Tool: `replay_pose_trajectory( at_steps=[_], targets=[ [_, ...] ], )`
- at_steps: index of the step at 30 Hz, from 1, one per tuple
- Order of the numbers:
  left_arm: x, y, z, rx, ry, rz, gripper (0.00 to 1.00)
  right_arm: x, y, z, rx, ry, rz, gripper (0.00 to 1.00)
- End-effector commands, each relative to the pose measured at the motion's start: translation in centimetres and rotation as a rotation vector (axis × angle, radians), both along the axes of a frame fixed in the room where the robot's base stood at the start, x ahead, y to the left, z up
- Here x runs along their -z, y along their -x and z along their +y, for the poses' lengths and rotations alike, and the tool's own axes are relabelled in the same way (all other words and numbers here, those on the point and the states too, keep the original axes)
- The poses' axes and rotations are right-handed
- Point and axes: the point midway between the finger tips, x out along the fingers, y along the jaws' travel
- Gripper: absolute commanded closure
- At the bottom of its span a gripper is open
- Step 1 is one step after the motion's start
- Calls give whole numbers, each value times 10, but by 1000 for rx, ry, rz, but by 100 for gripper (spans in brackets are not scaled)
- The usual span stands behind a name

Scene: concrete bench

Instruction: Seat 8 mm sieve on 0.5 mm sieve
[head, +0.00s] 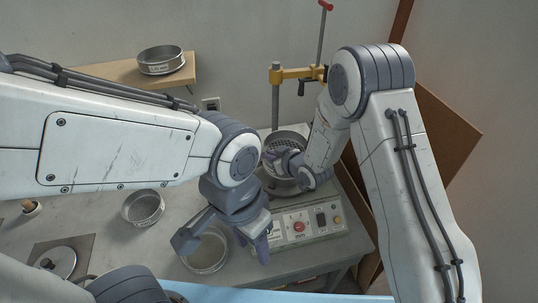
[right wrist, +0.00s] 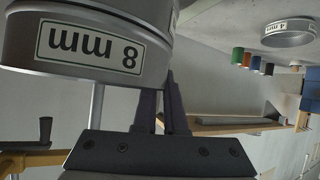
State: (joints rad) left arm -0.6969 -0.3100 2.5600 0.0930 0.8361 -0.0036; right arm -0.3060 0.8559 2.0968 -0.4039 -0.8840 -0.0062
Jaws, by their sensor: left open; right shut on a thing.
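The 8 mm sieve (right wrist: 105,45), a metal ring with a white label, fills the upper left of the right wrist view. My right gripper (right wrist: 160,112) is shut on its rim. In the head view this sieve (head: 287,139) shows its perforated plate above the shaker, partly hidden by my right gripper (head: 283,160). A round metal piece (head: 272,185) shows below it on the shaker; I cannot tell whether they touch. No 0.5 mm label is readable. My left gripper (head: 225,241) is open above the bench, beside and partly over a round sieve or pan (head: 207,254).
Another sieve (head: 143,207) lies on the bench at left. The shaker's control panel (head: 308,222) is in front. A yellow clamp (head: 292,74) on a post stands behind. My left arm crosses the bench.

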Motion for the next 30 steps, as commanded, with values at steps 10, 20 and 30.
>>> replay_pose_trajectory(
  at_steps=[10, 20, 30],
  targets=[
    [2, 0, 0, 0, 0, 0, 50, 1, -1, 0, -1, -1, -3, 100],
    [2, 0, 0, 0, 0, 0, 50, 2, 0, 0, -1, 0, -1, 56],
    [12, 0, 0, -4, 0, 0, 50, -5, 12, -10, 2, 1, -1, 56]
  ],
)
